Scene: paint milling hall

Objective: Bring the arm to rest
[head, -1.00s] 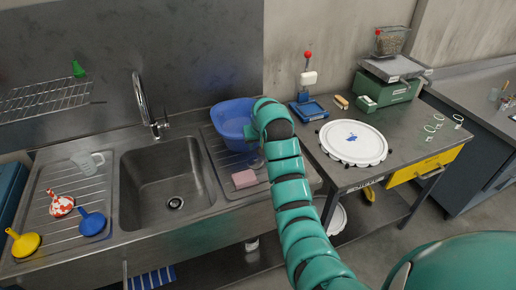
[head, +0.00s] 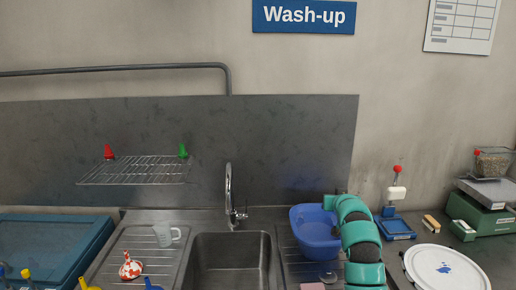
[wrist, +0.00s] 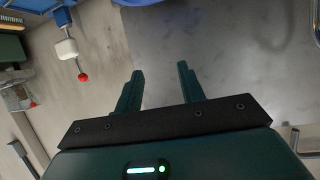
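My gripper (wrist: 159,68) shows in the wrist view with its two dark green fingers spread apart and nothing between them. In the head view my green arm rises at the lower right and bends over beside the blue basin (head: 314,232), at its right side. The fingers are hidden there behind my arm, so I cannot tell whether they touch the basin.
The sink (head: 232,262) has a tap (head: 229,198). A wire rack (head: 137,170) holds red and green nozzle-like pieces. A white lid (head: 447,268) and green scale (head: 480,217) are at right.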

